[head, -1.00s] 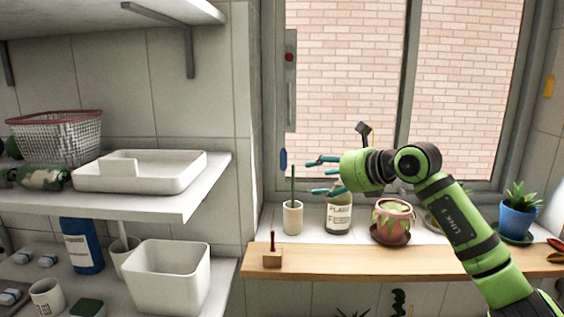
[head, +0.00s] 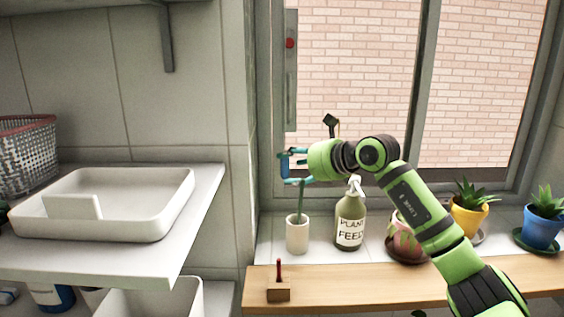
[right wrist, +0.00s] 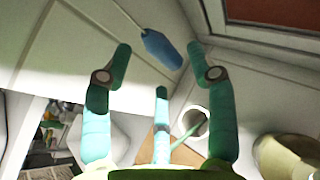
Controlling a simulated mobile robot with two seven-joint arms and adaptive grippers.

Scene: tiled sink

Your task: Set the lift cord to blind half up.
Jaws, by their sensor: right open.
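The lift cord's blue pull (head: 284,167) hangs by the wall left of the window. In the right wrist view the blue pull (right wrist: 162,48) hangs on a thin pale cord (right wrist: 131,20), beyond and between the spread fingertips. My right gripper (head: 286,169) is open, its teal fingers pointing left at the pull's height. In the right wrist view its fingers (right wrist: 160,72) show nothing held. I cannot tell whether a finger touches the pull. The blind itself is not visible. My left gripper is not in view.
A grey vertical strip with a red mark (head: 290,43) is on the window frame. A shelf with a white tray (head: 110,225) is left.

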